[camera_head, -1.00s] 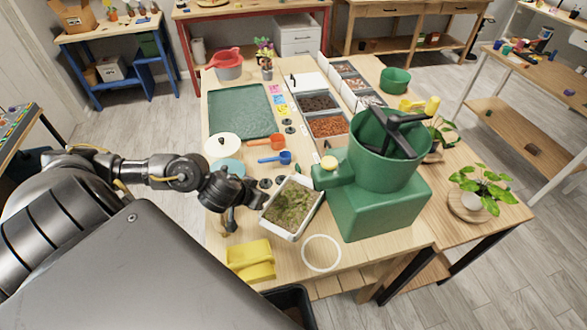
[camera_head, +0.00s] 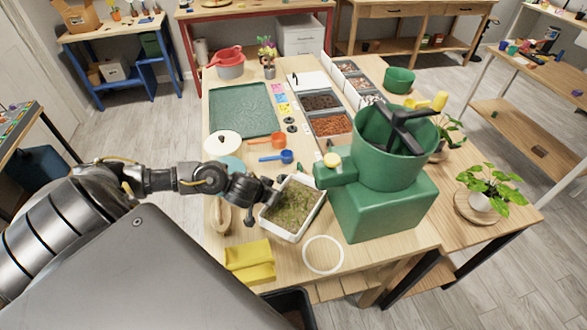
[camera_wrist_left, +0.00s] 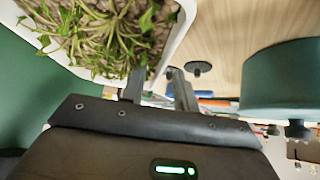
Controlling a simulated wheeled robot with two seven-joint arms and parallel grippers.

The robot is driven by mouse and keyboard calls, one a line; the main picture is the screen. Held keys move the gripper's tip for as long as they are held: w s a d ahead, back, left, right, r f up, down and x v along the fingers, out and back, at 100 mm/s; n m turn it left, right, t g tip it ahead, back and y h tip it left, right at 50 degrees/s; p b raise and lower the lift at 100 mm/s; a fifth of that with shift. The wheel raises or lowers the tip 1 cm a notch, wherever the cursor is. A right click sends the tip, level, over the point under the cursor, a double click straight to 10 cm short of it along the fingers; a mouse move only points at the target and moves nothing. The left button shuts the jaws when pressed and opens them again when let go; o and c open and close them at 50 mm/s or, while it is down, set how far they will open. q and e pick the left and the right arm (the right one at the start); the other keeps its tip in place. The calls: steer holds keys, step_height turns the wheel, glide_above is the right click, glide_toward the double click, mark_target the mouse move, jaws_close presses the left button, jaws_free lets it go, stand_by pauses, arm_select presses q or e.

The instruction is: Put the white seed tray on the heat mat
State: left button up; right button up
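The white seed tray (camera_head: 270,224), filled with soil and green seedlings, stands on the wooden table left of the green machine. It also shows at the top of the left wrist view (camera_wrist_left: 175,40). My left gripper (camera_head: 272,190) is at the tray's left, far wall. In the left wrist view its two fingers (camera_wrist_left: 157,72) are apart, with the tray's wall between them; firm contact does not show. A flat dark green rectangular sheet (camera_head: 243,110) lies farther back; I cannot tell whether it is the heat mat. My right gripper is out of view.
The green machine (camera_head: 385,205) stands close to the tray's right. A white ring (camera_head: 323,255) and a yellow block (camera_head: 250,262) lie in front. Blue (camera_head: 285,156) and red (camera_head: 275,141) scoops and a white disc (camera_head: 222,143) lie between tray and green sheet.

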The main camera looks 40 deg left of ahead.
arm_select(q)
steer(key=shift+c, duration=0.4)
jaws_close()
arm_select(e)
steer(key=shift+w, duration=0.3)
arm_select(q)
steer(key=shift+r, duration=0.15)
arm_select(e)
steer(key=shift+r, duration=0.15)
